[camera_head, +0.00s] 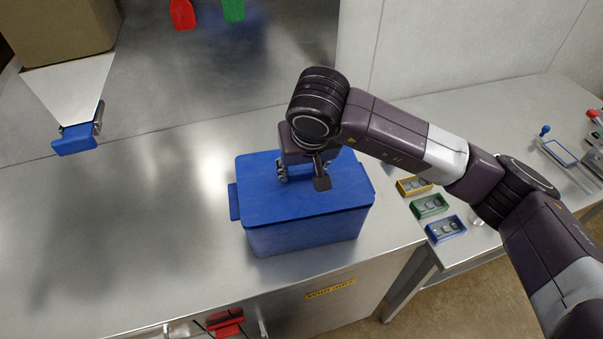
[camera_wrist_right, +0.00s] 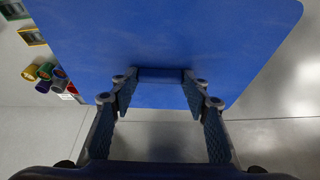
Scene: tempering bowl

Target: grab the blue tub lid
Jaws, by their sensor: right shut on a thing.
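The blue tub (camera_head: 305,234) stands on the steel counter with its flat blue lid (camera_head: 265,205) on top. My right gripper (camera_head: 303,178) is over the lid, pointing down, and shut on the lid's raised blue grip. In the right wrist view the lid (camera_wrist_right: 165,35) fills the upper middle. There the two fingers of my right gripper (camera_wrist_right: 160,88) stand on either side of the grip (camera_wrist_right: 160,75). The lid appears seated on the tub, and I see no clear gap. My left gripper is not in view.
A steel chute with a blue gate (camera_head: 75,139) hangs at the left. Small yellow (camera_head: 413,186), green (camera_head: 429,206) and blue (camera_head: 445,229) trays lie right of the tub. Red (camera_head: 182,14) and green (camera_head: 233,10) tags are at the top. The counter left of the tub is clear.

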